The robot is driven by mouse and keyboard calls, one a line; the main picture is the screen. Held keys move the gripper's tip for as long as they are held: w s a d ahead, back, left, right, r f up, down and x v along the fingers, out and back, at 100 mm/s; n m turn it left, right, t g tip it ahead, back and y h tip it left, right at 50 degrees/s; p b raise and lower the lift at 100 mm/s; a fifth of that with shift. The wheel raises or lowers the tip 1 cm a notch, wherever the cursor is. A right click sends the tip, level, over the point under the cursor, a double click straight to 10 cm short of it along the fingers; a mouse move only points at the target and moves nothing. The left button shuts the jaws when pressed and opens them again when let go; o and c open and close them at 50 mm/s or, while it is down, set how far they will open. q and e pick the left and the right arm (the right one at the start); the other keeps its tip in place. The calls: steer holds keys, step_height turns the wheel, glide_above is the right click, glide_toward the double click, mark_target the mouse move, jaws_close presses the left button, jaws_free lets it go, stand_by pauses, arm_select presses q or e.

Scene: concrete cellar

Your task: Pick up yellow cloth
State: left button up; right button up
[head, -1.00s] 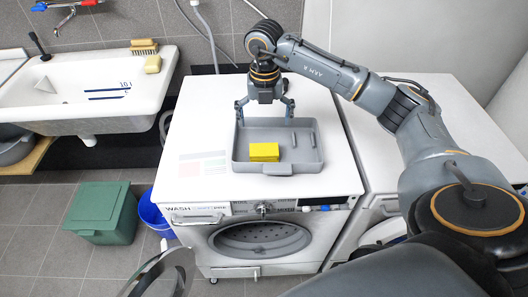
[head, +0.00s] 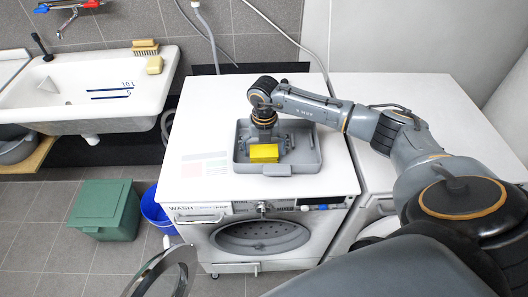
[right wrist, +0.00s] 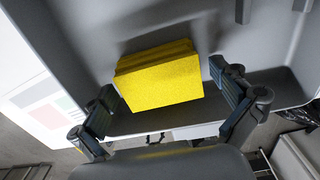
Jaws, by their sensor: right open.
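The yellow cloth (head: 264,153) is a folded block lying in the grey tray (head: 307,158) on top of the front washing machine. My right gripper (head: 268,146) is low over the tray, just behind the cloth in the head view. In the right wrist view the cloth (right wrist: 158,76) lies ahead, between the two spread fingers of the open gripper (right wrist: 170,108). Neither finger clearly touches it. My left gripper does not show clearly; a grey curved part at the bottom of the head view cannot be identified.
The tray walls stand around the cloth. A printed sheet (head: 205,164) lies left of the tray on the white washing machine top (head: 195,130). A sink (head: 95,90) with brushes is at left. A green bin (head: 104,209) and blue bucket (head: 155,211) stand on the floor.

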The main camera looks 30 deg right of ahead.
steer(key=c, duration=1)
steer(key=shift+r, duration=0.15)
